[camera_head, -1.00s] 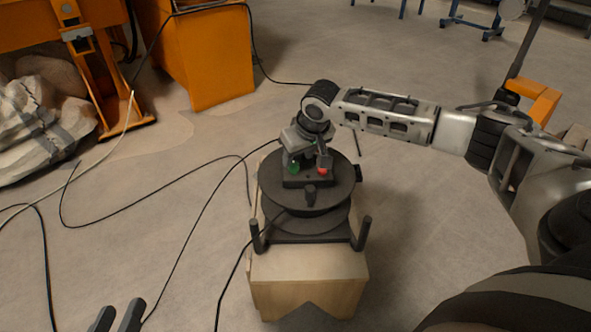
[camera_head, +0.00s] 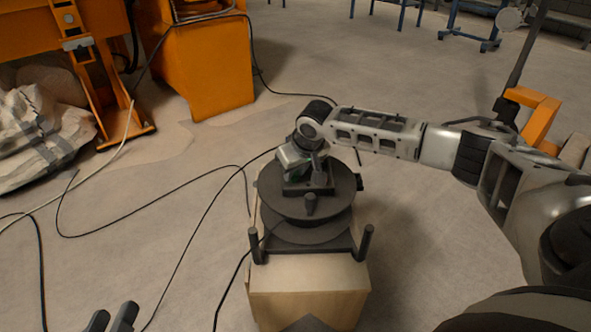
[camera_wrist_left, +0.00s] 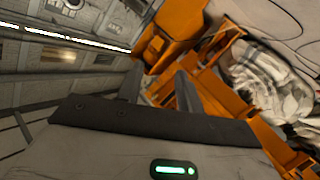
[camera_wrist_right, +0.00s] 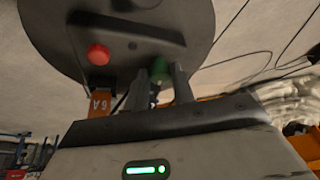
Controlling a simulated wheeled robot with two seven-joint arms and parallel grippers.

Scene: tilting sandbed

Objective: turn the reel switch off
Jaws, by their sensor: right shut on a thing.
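The black cable reel (camera_head: 342,199) stands on a wooden box, with a dark switch panel on top. In the right wrist view the panel (camera_wrist_right: 128,42) has a red button (camera_wrist_right: 98,54) and a green knob (camera_wrist_right: 160,68). My right gripper (camera_head: 306,173) is down at the panel in the head view and hides much of it. In the right wrist view its fingertips (camera_wrist_right: 162,74) are on either side of the green knob, shut on it. The knob's exact setting cannot be read. My left gripper (camera_head: 112,318) is open and empty at the bottom left, away from the reel.
The wooden box (camera_head: 305,290) carries the reel, with dark upright posts (camera_head: 366,243) at its front. Black cables (camera_head: 190,235) run over the floor to the left. Orange machinery (camera_head: 208,70) and a pale sack (camera_head: 40,135) stand at the back left. Floor right of the box is clear.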

